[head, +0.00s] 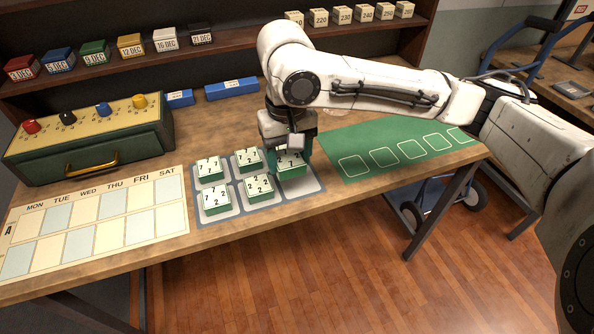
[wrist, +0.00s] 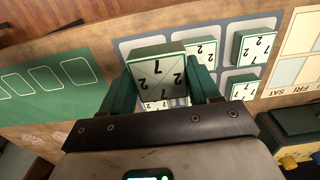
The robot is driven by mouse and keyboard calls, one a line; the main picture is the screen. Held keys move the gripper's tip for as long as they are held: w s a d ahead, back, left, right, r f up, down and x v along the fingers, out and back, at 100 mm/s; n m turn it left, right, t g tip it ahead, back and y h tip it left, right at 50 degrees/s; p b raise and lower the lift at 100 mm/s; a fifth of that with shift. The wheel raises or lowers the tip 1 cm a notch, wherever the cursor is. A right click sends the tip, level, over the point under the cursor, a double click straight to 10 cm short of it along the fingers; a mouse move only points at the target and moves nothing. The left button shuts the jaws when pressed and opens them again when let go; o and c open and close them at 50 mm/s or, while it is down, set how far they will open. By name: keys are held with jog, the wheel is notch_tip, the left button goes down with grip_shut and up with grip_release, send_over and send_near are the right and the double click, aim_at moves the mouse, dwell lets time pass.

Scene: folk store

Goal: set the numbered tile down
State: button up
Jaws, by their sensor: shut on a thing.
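My gripper (head: 290,150) is shut on a green-sided numbered tile (head: 291,166) with a white top. In the wrist view the held tile (wrist: 162,75) sits between both fingers and shows 7s and 2s with crossing diagonal lines. It is at the right end of a grey tray (head: 301,187) with rounded cells. I cannot tell whether it touches the tray. Several like tiles stand in the left and middle columns, such as the far left tile (head: 210,167) and the near middle tile (head: 258,187). The near right cell looks bare; the far right one is largely hidden.
A green mat (head: 400,155) with outlined squares lies right of the tray. A weekday chart (head: 95,222) lies left, with a green drawer box (head: 90,140) behind it. Blue blocks (head: 231,88) stand behind. Shelves (head: 245,50) with date boxes run along the back.

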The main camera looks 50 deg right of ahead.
send_over(298, 181)
jog(key=f, duration=0.5)
jog(key=shift+s+a, duration=0.1)
jog(key=shift+a, duration=0.25)
jog(key=f, duration=0.3)
jog(key=shift+d, duration=0.4)
jog(key=shift+f, duration=0.5)
jog(key=o, duration=1.2)
jog(key=shift+f, duration=0.1)
jog(key=shift+c, duration=0.2)
notch_tip(298, 181, up, 12)
